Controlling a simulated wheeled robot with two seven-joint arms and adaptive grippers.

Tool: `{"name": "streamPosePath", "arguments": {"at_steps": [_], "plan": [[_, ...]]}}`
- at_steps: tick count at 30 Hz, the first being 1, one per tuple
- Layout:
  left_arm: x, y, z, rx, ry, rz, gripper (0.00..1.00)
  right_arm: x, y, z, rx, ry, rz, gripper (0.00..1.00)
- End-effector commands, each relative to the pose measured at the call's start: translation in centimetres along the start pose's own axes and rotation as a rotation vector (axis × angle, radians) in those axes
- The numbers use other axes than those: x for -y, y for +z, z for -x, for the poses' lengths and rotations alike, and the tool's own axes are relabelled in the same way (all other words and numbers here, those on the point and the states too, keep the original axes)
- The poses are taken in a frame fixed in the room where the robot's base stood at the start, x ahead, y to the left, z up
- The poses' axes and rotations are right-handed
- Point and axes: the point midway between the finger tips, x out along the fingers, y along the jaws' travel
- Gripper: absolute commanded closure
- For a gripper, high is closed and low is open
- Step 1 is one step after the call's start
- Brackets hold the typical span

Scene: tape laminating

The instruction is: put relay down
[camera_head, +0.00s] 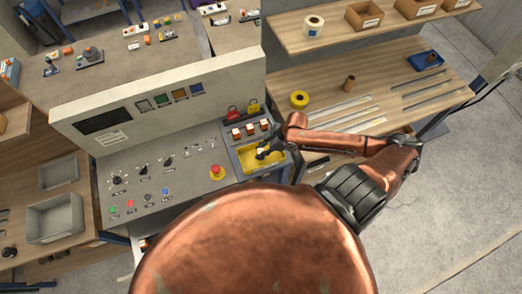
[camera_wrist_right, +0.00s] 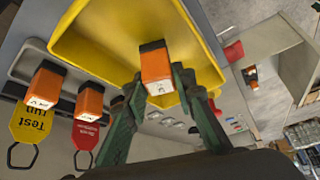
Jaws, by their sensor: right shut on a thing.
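My right gripper (camera_wrist_right: 163,84) is shut on an orange relay with a white face (camera_wrist_right: 156,68). It holds the relay over the yellow tray (camera_wrist_right: 85,45). In the head view my right gripper (camera_head: 263,150) is small and dark above the yellow tray (camera_head: 247,165). Two more orange relays, one at the left (camera_wrist_right: 45,85) and one nearer the gripper (camera_wrist_right: 90,101), sit by the grey holder beside the tray in the wrist view. Whether the held relay touches the tray floor cannot be told. My left gripper is not in view.
A red tag (camera_wrist_right: 86,140) and a yellow tag (camera_wrist_right: 31,122) lie by the relays. A red emergency button (camera_head: 217,171) stands left of the tray on the control panel (camera_head: 190,185).

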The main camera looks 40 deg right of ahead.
Motion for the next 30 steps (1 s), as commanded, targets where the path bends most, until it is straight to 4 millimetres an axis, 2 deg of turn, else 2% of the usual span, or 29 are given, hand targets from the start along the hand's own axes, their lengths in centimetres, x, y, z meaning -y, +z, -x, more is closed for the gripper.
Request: {"name": "streamPosePath", "arguments": {"at_steps": [11, 12, 18, 20, 30], "plan": [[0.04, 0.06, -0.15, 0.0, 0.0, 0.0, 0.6, -0.02, 0.55, -0.95, 0.0, 0.0, 0.0, 1.0], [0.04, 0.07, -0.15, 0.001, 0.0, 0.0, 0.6, -0.01, 0.58, -0.99, 0.0, 0.0, 0.0, 0.75], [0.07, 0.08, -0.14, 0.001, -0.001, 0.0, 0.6, 0.0, 0.56, -0.95, 0.0, 0.0, 0.0, 0.62], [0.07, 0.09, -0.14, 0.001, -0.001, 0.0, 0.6, 0.0, 0.56, -0.94, 0.0, 0.0, 0.0, 0.59], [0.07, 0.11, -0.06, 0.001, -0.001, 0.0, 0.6, -0.01, 0.31, -0.52, 0.0, 0.001, 0.0, 0.59]]}}
